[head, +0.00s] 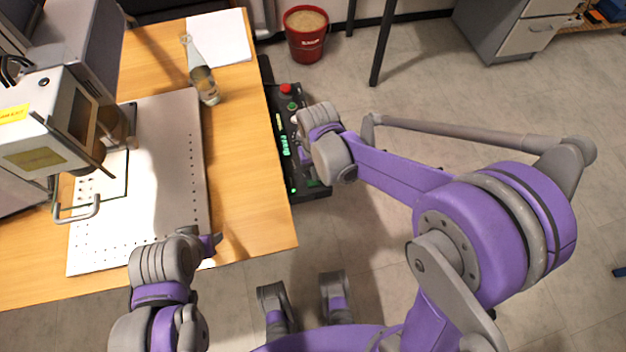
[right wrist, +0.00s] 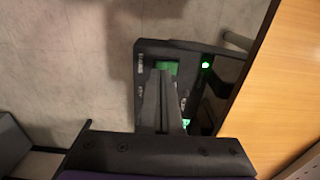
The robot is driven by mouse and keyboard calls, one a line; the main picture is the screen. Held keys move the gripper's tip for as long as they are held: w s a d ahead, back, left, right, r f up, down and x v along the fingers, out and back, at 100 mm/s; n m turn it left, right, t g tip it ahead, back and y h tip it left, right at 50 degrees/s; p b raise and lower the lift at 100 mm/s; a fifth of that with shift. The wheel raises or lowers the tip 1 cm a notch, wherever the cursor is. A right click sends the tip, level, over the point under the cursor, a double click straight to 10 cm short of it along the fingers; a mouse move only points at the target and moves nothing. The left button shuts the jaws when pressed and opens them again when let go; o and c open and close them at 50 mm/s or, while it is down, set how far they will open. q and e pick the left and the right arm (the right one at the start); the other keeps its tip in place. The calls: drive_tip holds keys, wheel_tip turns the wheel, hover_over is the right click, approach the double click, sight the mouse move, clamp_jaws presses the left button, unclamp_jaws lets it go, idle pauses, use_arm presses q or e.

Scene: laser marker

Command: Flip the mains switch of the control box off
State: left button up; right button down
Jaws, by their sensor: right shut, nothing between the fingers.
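The control box (head: 318,190) is a black box beside the right edge of the wooden table, with a red button (head: 287,89) at its far end and several green lights. In the right wrist view the control box (right wrist: 150,48) shows a green rectangular part (right wrist: 168,67), perhaps the mains switch, and a round green light (right wrist: 206,65). My right gripper (right wrist: 160,80) is shut and empty, its fingertips over or at the lower part of the green rectangle; contact cannot be told. My left gripper (head: 213,244) is over the table's front part; its jaws are unclear.
The laser marker (head: 60,130) stands on the table's left, with a perforated white plate (head: 185,180) before it. A bottle (head: 201,75) and white paper (head: 219,38) are farther back. A red bucket (head: 306,42) stands on the floor. The floor at right is open.

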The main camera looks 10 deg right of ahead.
use_arm(q)
drive_tip(key=shift+f+b, duration=0.6)
drive_tip(key=shift+f, duration=0.1)
use_arm(e)
drive_tip(key=shift+f, duration=0.85)
use_arm(q)
drive_tip(key=shift+r, duration=0.1)
use_arm(e)
drive_tip(key=shift+r, duration=0.15)
drive_tip(key=shift+r+p, duration=2.55)
drive_tip(key=shift+r, duration=0.9)
use_arm(q)
drive_tip(key=r, duration=0.5)
drive_tip(key=shift+w, duration=0.2)
wheel_tip(320, 180, up, 8)
drive_tip(key=w+p, duration=0.1)
drive_tip(key=p, duration=0.5)
drive_tip(key=shift+w+t+p, duration=0.3)
use_arm(e)
drive_tip(key=s+d+r+t, duration=0.2)
drive_tip(key=s+d+r, duration=0.2)
drive_tip(key=s+r, duration=0.2)
drive_tip(key=s+d+r+t, duration=0.3)
drive_tip(key=s+r, duration=0.3)
drive_tip(key=r, duration=0.2)
drive_tip(key=shift+s+d+r, duration=0.2)
drive_tip(key=shift+s+d, duration=0.1)
drive_tip(key=shift+d, duration=0.3)
use_arm(q)
drive_tip(key=shift+f, duration=0.1)
